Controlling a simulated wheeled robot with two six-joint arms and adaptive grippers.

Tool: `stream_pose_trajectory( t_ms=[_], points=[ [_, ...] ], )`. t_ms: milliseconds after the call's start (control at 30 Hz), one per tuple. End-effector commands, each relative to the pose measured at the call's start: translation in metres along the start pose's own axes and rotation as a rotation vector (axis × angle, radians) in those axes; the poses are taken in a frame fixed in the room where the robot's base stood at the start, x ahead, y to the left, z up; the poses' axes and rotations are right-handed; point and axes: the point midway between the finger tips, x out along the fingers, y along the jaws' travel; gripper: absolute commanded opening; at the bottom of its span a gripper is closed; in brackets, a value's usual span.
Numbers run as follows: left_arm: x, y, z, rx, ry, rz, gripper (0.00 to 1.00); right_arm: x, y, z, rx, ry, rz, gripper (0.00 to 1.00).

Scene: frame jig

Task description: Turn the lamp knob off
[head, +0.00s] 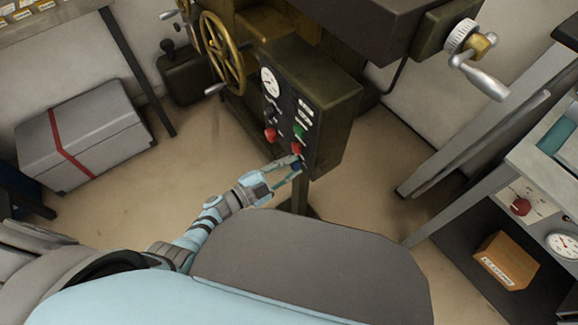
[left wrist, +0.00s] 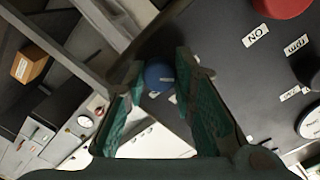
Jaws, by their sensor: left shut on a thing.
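The dark control box (head: 340,110) stands on a post in front of the machine and carries several knobs and buttons. A small blue knob (left wrist: 158,76) with a pale pointer line sits near the panel's edge in the left wrist view. My left gripper (head: 287,169) reaches the lower part of the panel in the head view. In the left wrist view the gripper (left wrist: 160,78) has its two green fingers on either side of the blue knob, shut on it. The fingers partly hide the knob and any label by it. My right gripper is not in view.
Red buttons (head: 270,134) and a green button (head: 299,131) sit close above the gripper, with a gauge (head: 269,82) higher up. A brass handwheel (head: 222,50) is behind on the left. A grey case (head: 95,125) lies on the floor. A bench stands right.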

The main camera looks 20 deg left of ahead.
Motion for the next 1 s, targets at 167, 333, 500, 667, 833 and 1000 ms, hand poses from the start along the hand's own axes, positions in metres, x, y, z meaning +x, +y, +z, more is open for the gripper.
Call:
stream_pose_trajectory(
  t_ms=[167, 333, 500, 667, 833, 1000],
  points=[
    [0.0, 0.0, 0.0, 0.0, -0.001, -0.001, 0.0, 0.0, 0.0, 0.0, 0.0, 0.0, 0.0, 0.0],
    [0.0, 0.0, 0.0, 0.001, -0.001, 0.0, 0.45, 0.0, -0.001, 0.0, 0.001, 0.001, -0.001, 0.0],
    [0.0, 0.0, 0.0, 0.001, 0.0, 0.0, 0.45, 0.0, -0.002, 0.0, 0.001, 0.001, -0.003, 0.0],
    [-0.006, 0.001, 0.001, 0.002, -0.002, 0.001, 0.45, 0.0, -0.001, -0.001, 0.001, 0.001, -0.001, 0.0],
    [-0.043, 0.001, 0.001, 0.004, -0.003, 0.003, 0.45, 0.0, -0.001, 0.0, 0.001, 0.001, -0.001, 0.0],
    [-0.09, 0.001, 0.001, 0.002, -0.003, 0.004, 0.45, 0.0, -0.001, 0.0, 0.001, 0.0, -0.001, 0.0]
  ],
)
